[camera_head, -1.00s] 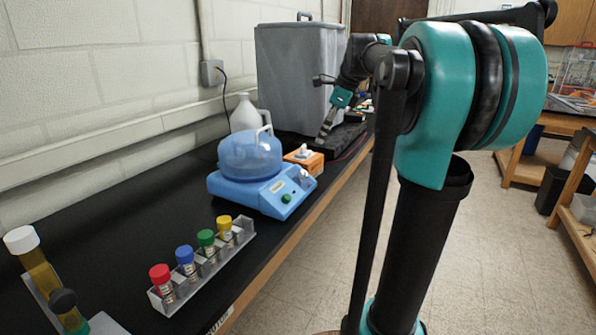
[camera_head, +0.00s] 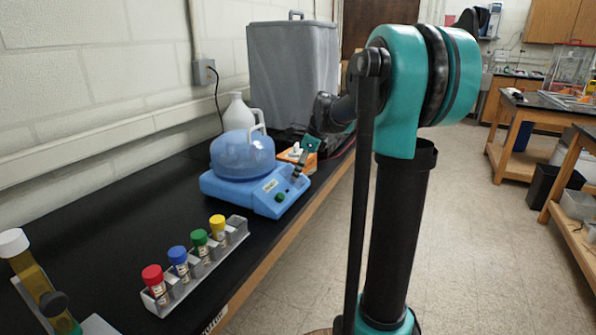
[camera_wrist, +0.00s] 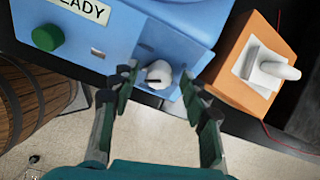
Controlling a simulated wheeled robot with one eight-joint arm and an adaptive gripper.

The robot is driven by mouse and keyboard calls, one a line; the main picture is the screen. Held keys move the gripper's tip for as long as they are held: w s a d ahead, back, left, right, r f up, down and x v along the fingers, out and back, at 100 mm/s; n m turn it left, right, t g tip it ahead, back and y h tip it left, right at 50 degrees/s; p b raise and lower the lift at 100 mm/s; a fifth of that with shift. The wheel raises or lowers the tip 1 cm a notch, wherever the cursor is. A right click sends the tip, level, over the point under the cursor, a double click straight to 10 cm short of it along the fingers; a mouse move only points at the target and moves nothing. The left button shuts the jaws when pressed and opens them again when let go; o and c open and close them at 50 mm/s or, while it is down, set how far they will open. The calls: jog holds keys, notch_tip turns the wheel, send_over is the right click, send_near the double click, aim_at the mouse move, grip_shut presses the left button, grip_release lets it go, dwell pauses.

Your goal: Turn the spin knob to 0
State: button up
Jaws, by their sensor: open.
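The spin knob (camera_wrist: 159,74) is a white dial with a dark pointer mark on the front panel of the blue centrifuge (camera_head: 222,190). In the wrist view it shows between the fingertips of my open gripper (camera_wrist: 160,80), with space on both sides. No scale numbers can be read. In the head view my gripper (camera_head: 300,172) is at the right end of the front panel and hides the knob. The green button (camera_wrist: 47,37) and a panel reading "EADY" lie left of the knob. The translucent blue lid (camera_head: 242,155) is down.
An orange box with a white switch (camera_wrist: 262,65) stands close right of the centrifuge. A rack of capped tubes (camera_head: 195,265) is in front of it. A white jug (camera_head: 238,112) and a grey bin (camera_head: 290,75) stand behind. Floor lies beyond the bench edge.

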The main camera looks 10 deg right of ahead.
jog(key=shift+w+a+f, duration=0.1)
jog(key=shift+f, duration=0.25)
jog(key=shift+c, duration=0.4)
grip_shut()
